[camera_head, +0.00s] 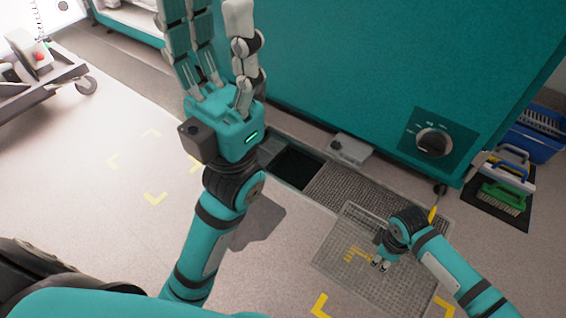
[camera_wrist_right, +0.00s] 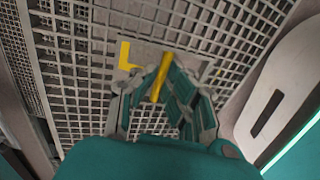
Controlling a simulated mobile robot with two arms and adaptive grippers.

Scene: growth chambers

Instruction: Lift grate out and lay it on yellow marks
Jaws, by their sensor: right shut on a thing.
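A grey mesh grate (camera_head: 335,243) lies over or just above the floor beside the floor channel; I cannot tell if it touches the floor. It fills much of the right wrist view (camera_wrist_right: 80,95). My right gripper (camera_head: 381,264) is over it, shut on a yellow bar (camera_wrist_right: 162,78). How the bar joins the grate is hidden. Yellow corner marks (camera_head: 320,306) (camera_head: 445,307) show at the grate's near side, and yellow (camera_head: 357,254) shows within its outline. My left gripper (camera_head: 215,25) is raised, empty, with its fingers extended and apart.
An open dark pit (camera_head: 297,168) lies in the channel, with another grate (camera_head: 362,192) right of it. A teal chamber (camera_head: 340,70) stands behind. Brushes (camera_head: 502,196) and a blue crate (camera_head: 533,140) are at right. Other yellow floor marks (camera_head: 155,198) lie on clear floor at left.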

